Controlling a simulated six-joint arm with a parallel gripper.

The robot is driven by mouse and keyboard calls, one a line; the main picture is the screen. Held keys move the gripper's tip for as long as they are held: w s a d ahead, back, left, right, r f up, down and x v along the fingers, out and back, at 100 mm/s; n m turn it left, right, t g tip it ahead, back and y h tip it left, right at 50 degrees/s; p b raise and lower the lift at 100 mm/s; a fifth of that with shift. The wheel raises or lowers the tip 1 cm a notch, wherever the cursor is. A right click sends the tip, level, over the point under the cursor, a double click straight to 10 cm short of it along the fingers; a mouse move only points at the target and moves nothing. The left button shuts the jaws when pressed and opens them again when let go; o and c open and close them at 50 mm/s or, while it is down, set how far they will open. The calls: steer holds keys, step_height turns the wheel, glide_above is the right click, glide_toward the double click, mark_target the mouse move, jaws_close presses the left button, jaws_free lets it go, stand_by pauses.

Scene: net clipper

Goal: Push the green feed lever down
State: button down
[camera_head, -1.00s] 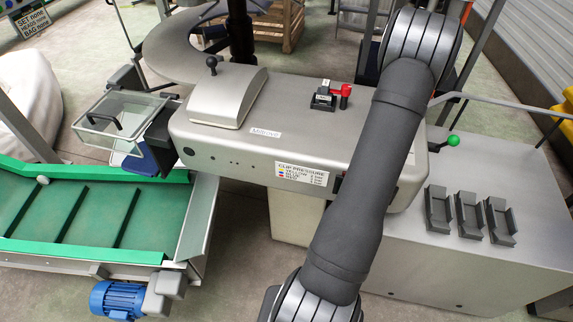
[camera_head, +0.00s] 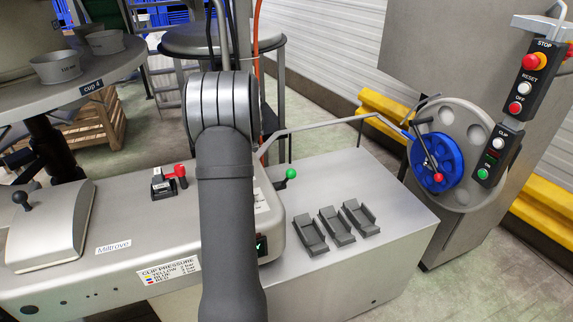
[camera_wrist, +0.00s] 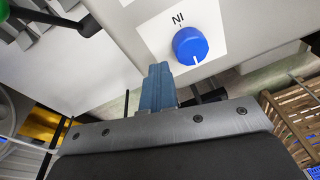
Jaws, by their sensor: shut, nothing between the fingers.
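The green feed lever (camera_head: 291,174) shows in the head view as a green ball on a short dark arm at the right end of the grey machine housing. In the wrist view a bit of green (camera_wrist: 5,9) at the top left edge appears to be its ball, with a black arm running right from it. My gripper (camera_wrist: 157,70) shows in the wrist view with its blue-grey fingers together and empty. They lie to the right of and below the lever in that picture, apart from it. In the head view my arm hides the gripper.
A blue knob (camera_wrist: 190,45) on a white panel is close beyond my fingertips. Three dark holders (camera_head: 336,228) stand on the grey cabinet top near the lever. A bent grey rod (camera_head: 335,121) runs behind them toward a blue reel (camera_head: 437,162). A red lever (camera_head: 180,172) sits on the housing.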

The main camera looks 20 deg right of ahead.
steer(key=s+d+r+n+t, duration=0.1)
steer(key=s+d+r+t, duration=0.1)
steer(key=s+d+r, duration=0.5)
steer(key=s+d, duration=0.3)
steer(key=d, duration=0.1)
steer(key=shift+s+r+t+h, duration=0.2)
steer(key=shift+s+t+h, duration=0.1)
steer(key=shift+s+h, duration=0.1)
steer(key=shift+f, duration=0.1)
steer(key=f, duration=0.9)
steer(key=shift+w, duration=0.4)
steer(key=shift+s+a+f, duration=0.1)
steer(key=shift+s+f, duration=0.05)
steer(key=shift+s, duration=0.5)
steer(key=shift+s, duration=0.1)
